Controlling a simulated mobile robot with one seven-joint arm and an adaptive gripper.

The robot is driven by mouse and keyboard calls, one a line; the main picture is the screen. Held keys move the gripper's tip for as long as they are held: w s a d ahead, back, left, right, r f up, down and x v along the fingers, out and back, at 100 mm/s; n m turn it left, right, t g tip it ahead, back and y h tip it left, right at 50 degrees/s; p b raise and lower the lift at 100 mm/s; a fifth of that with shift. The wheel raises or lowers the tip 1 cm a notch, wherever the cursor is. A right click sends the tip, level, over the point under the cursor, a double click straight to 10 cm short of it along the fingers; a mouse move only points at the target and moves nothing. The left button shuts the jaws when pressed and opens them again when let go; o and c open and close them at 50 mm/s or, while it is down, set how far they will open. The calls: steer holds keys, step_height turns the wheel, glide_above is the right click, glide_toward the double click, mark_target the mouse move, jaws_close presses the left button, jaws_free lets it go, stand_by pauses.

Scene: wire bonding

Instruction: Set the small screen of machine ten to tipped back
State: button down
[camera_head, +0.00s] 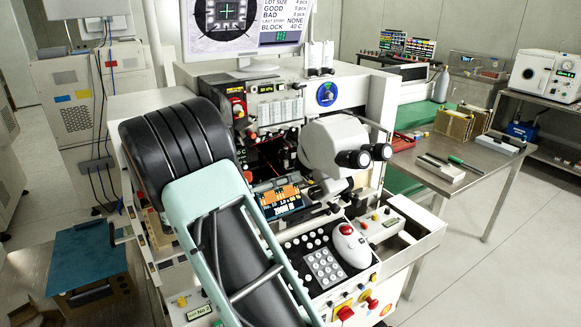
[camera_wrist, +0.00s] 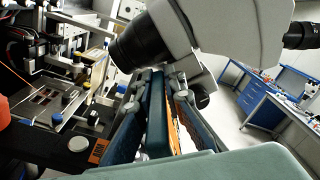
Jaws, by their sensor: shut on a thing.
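The small screen (camera_head: 283,203) sits on the bonding machine, left of the microscope (camera_head: 335,147). Its face has an orange upper part and a dark lower part with white figures, and it faces up and toward the head camera. How far it leans back is hard to tell. In the wrist view a sliver of its orange face (camera_wrist: 173,135) shows between the finger pads. My gripper (camera_wrist: 168,82) is shut on the screen, with the microscope close above.
A keypad panel (camera_head: 325,265) with a red-balled mouse (camera_head: 350,245) lies in front of the screen. A large monitor (camera_head: 240,30) stands above the machine. The eyepieces (camera_head: 365,156) jut out to the right. A steel bench (camera_head: 480,170) stands at the right, with open floor before it.

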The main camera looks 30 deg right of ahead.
steer(key=w+n+p, duration=0.1)
steer(key=p, duration=0.1)
steer(key=shift+f+n+p, duration=0.15)
steer(key=shift+n+p, duration=0.15)
steer(key=shift+p, duration=0.05)
steer(key=shift+w+f+n, duration=0.1)
steer(key=shift+f+n, duration=0.2)
steer(key=shift+f, duration=0.1)
steer(key=c, duration=2)
jaws_free()
steer(key=shift+a, duration=0.2)
steer(key=a, duration=1.1)
steer(key=shift+s+a, duration=0.25)
steer(key=shift+a, duration=0.15)
